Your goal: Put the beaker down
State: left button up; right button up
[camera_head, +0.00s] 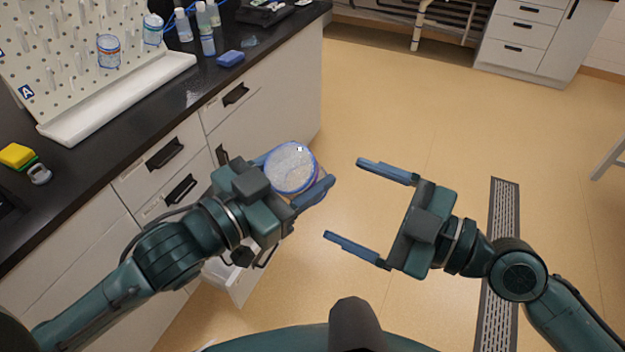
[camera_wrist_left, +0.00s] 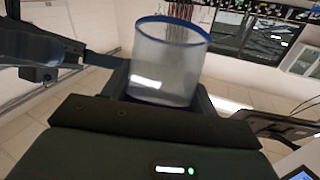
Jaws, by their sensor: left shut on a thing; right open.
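The beaker (camera_head: 291,168) is clear with a blue rim, and I see it from above in the head view. My left gripper (camera_head: 296,176) is shut on it, with a blue finger on each side. The beaker is held in the air in front of the counter, over the floor. In the left wrist view the beaker (camera_wrist_left: 168,62) stands between the fingers, its rim toward the top of the picture. My right gripper (camera_head: 350,202) is open and empty, to the right of the beaker and apart from it.
A black counter (camera_head: 100,165) runs along the left, with a white pegboard rack (camera_head: 75,55) and its drip tray (camera_head: 120,100). Another beaker (camera_head: 108,52) hangs on the pegs. Bottles (camera_head: 184,25), a blue sponge (camera_head: 230,58) and a yellow sponge (camera_head: 17,155) sit on the counter.

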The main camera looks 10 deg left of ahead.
aim_at(309, 183)
jog(key=x, duration=0.8)
jog(key=c, duration=0.9)
pick_arm(q)
jog(key=o, duration=1)
pick_arm(e)
jog(key=shift+c, duration=0.7)
pick_arm(q)
jog(key=shift+o, duration=0.2)
